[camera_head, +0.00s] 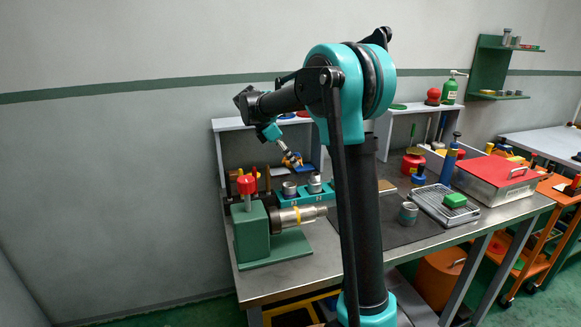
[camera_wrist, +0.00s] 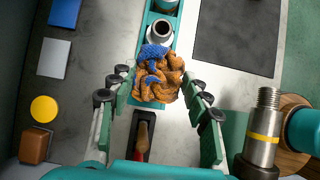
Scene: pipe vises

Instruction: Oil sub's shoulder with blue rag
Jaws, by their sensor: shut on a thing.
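My gripper (camera_wrist: 156,80) is shut on a crumpled rag (camera_wrist: 152,88), which looks orange-brown with blue patches and bunches between the fingertips. In the head view my gripper (camera_head: 290,156) hangs near the back panel, above and behind the vise, with the rag (camera_head: 293,160) small at its tip. The sub (camera_head: 298,216) is a metal cylinder with a yellow band, lying level in the green vise (camera_head: 250,235), threaded end to the right. It also shows at lower right in the wrist view (camera_wrist: 262,138), apart from the rag. My gripper partly hides the rag's sides.
A teal rack (camera_head: 318,196) with metal fittings (camera_head: 290,188) stands behind the sub; a fitting (camera_wrist: 160,30) is just beyond the rag. The vise's red-topped handle (camera_head: 247,185) sticks up. A dark mat (camera_wrist: 237,35) and a grey cup (camera_head: 408,213) are to the right.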

